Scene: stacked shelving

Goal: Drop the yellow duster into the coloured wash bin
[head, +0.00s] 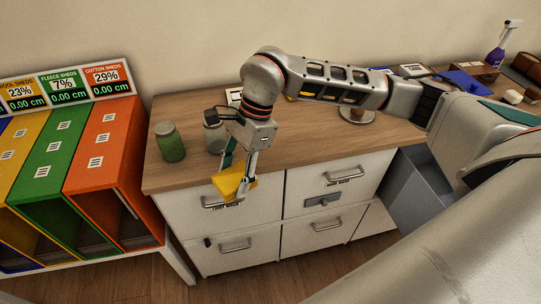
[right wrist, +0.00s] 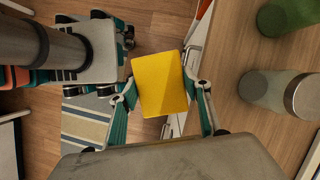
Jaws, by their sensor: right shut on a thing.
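My right gripper (head: 243,190) is shut on the yellow duster (head: 230,183), a flat yellow block. It holds the duster in the air in front of the counter's front edge, before the upper left drawer. In the right wrist view the duster (right wrist: 160,83) sits between the two teal-padded fingers, above the floor gap beside the drawers. White drawer fronts (head: 265,190) carry small dark labels, too small to read surely. I cannot tell which container is the coloured wash bin. My left gripper is not in view.
A green jar (head: 170,142) and a grey jar (head: 214,137) stand on the wooden counter (head: 300,150). Orange (head: 120,170), green and yellow labelled compartments stand at the left. A grey open box (head: 415,185) is at the right of the drawers. A spray bottle (head: 497,50) stands far right.

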